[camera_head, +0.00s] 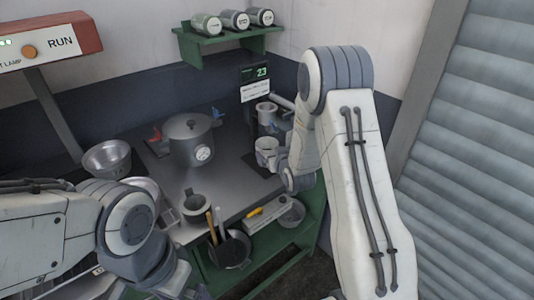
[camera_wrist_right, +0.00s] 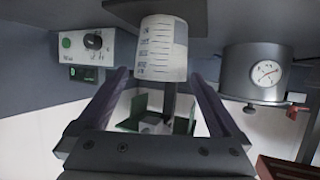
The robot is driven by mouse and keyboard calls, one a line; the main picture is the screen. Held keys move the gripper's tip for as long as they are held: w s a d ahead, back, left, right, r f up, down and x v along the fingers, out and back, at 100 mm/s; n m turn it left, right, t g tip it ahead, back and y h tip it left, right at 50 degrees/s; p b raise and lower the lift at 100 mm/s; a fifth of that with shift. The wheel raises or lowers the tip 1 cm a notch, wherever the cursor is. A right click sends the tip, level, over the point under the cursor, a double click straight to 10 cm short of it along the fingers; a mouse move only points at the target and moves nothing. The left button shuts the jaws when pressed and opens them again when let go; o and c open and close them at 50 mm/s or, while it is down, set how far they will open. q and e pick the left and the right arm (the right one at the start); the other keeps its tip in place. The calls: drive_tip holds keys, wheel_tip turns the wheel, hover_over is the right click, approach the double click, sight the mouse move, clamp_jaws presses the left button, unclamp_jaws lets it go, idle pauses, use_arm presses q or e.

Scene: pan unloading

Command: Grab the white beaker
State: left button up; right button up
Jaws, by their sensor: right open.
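The white beaker (camera_head: 266,146) stands at the right part of the grey worktop in the head view, beside my right gripper (camera_head: 279,163). In the right wrist view the white beaker (camera_wrist_right: 162,47), with dark printed markings, shows upside down just beyond the fingertips. My right gripper (camera_wrist_right: 160,80) is open, its two fingers spread on either side of the beaker's line and nothing held. Whether a finger touches the beaker cannot be told. My left arm comes in at the lower left of the head view; its fingers do not show.
A lidded pot with a gauge (camera_head: 190,140) stands left of the beaker. A green shelf with cans (camera_head: 230,38) hangs above.

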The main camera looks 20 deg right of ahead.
sight(270, 151)
drive_tip(key=p+x, duration=0.1)
drive_tip(key=x, duration=0.2)
drive_tip(key=shift+w+a+p, duration=0.1)
drive_tip(key=shift+w+p, duration=0.2)
drive_tip(key=shift+w, duration=0.05)
drive_tip(key=shift+w+f, duration=0.35)
drive_tip(key=shift+w, duration=0.2)
drive_tip(key=shift+r, duration=0.1)
drive_tip(key=c, duration=1.2)
